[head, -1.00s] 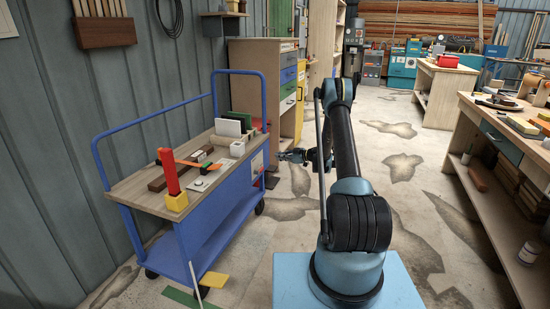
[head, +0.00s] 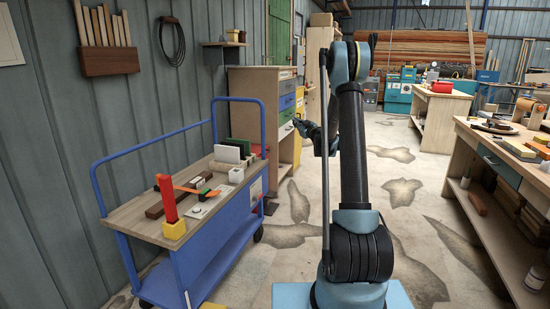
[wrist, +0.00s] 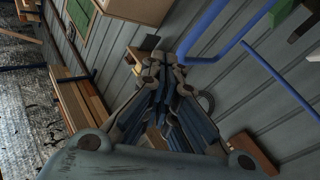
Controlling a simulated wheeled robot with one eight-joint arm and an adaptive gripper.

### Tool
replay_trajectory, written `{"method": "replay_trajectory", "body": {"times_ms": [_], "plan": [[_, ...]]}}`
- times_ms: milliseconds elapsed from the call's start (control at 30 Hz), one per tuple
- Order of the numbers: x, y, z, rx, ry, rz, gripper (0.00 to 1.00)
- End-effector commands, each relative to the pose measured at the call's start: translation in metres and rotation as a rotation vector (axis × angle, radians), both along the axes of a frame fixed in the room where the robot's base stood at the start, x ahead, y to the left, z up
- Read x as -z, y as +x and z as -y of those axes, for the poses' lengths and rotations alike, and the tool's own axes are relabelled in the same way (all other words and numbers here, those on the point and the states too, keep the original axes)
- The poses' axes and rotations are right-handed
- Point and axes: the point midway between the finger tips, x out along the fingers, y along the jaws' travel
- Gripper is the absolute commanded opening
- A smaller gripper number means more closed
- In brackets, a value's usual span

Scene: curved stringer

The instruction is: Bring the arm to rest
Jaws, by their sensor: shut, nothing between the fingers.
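My gripper (head: 299,127) shows small in the head view, left of my raised arm and to the right of the blue cart, held in the air clear of it. In the wrist view my gripper (wrist: 172,72) fills the middle, its fingers drawn together and empty. My arm stands upright in the middle of the head view, bent at the top, with the wrist hanging on the left side.
A blue cart (head: 140,214) with a wooden top stands at left, carrying a red block (head: 167,198), an orange piece and other parts. A wooden cabinet (head: 250,95) stands behind it. A workbench (head: 510,165) runs along the right. Open floor lies between.

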Motion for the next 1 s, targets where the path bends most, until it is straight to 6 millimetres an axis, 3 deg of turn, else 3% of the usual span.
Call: {"method": "replay_trajectory", "body": {"times_ms": [200, 500, 767, 1000], "plan": [[-0.053, -0.028, 0.035, 0.174, 0.035, -0.013, 0.00], [-0.093, -0.082, 0.084, 0.393, 0.071, -0.089, 0.00], [-0.101, -0.144, 0.120, 0.561, 0.090, -0.205, 0.00], [-0.088, -0.213, 0.141, 0.686, 0.096, -0.350, 0.00]]}}
